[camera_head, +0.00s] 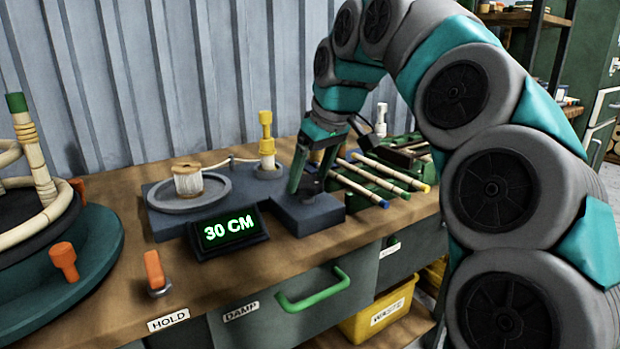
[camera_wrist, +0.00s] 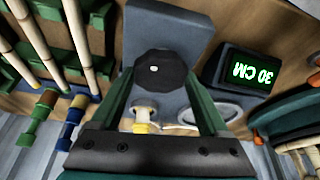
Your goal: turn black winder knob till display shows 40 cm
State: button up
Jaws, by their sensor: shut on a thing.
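The black winder knob (camera_wrist: 165,78) sits on a dark grey base (camera_wrist: 178,18), with a small white dot on its top. My gripper (camera_wrist: 160,74) comes down over it, with one green finger on each side, shut on the knob. In the head view my gripper (camera_head: 308,178) stands upright at the right end of the base, and the knob is mostly hidden by the fingers. The display (camera_head: 228,229) glows green and reads 30 CM; it also shows in the wrist view (camera_wrist: 248,72).
A white cord spool (camera_head: 187,181) and a yellow-topped post (camera_head: 266,140) share the base. Rattan poles with coloured ends (camera_head: 385,177) lie on a rack at right. An orange-handled lever (camera_head: 155,270) stands by the HOLD label. A teal turntable (camera_head: 95,262) is at left.

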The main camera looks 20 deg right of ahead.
jog(key=m+h+b, duration=0.1)
jog(key=m, duration=0.1)
jog(key=m+h+b, duration=0.1)
jog(key=m, duration=0.2)
jog(key=shift+a+t, duration=0.2)
jog(key=shift+t, duration=0.1)
jog(key=shift+a+m+h+b, duration=0.15)
jog(key=shift+m+h, duration=0.35)
jog(key=shift+m, duration=0.75)
jog(key=shift+a+m+h+b, duration=0.15)
jog(key=shift+m+h, duration=0.35)
jog(key=shift+m, duration=0.75)
jog(key=o, duration=1.2)
jog(key=shift+o, duration=0.2)
jog(key=shift+r, duration=0.15)
jog(key=p+v, duration=0.2)
jog(key=v, duration=0.5)
jog(key=shift+r, duration=0.3)
